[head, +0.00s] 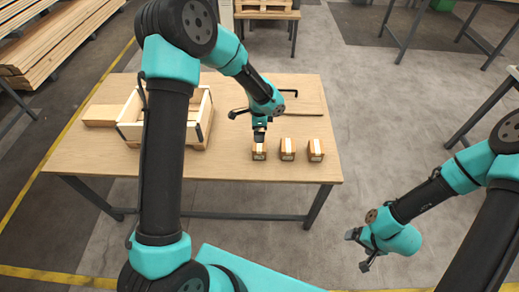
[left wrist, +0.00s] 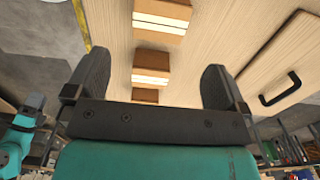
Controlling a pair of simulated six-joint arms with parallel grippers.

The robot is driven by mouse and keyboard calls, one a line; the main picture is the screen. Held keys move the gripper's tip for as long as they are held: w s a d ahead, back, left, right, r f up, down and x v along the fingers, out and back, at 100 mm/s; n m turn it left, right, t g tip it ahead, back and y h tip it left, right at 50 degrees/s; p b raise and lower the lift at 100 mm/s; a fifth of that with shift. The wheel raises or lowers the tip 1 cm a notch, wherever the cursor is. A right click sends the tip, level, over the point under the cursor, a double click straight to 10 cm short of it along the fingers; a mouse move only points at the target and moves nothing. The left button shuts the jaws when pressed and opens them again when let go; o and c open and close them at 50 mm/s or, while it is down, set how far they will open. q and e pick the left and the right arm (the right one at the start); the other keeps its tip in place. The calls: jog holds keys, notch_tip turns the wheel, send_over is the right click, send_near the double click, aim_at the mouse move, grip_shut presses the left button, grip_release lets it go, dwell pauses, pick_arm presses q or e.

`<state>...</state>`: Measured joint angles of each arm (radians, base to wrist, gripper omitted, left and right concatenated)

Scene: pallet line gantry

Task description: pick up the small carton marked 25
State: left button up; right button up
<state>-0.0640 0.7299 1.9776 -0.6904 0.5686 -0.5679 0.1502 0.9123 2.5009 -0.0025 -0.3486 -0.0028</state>
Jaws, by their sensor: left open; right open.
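Three small brown cartons with pale tops stand in a row near the table's front edge: a left one (head: 259,152), a middle one (head: 288,149) and a right one (head: 316,150). Their markings are too small to read, so I cannot tell which is 25. My left gripper (head: 259,137) is just above or behind the left carton, pointing down. In the left wrist view its open jaws (left wrist: 155,62) are empty, with cartons (left wrist: 150,76) lined up beyond and between them. My right gripper (head: 360,248) is open and empty, off the table at the lower right.
A panel (head: 305,103) with a black handle (left wrist: 280,89) lies behind the cartons. The table's right front corner is clear.

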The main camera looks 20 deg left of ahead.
aim_at(260, 149)
pick_arm(q)
notch_tip(260, 149, down, 8)
jog(key=shift+f, duration=0.2)
dwell(0.3)
jog(key=shift+a+f, duration=0.1)
jog(key=shift+f, duration=2.5)
jog(key=shift+c, duration=0.3)
jog(key=c, duration=0.9)
jog(key=shift+c, duration=0.2)
jog(key=shift+r, duration=0.15)
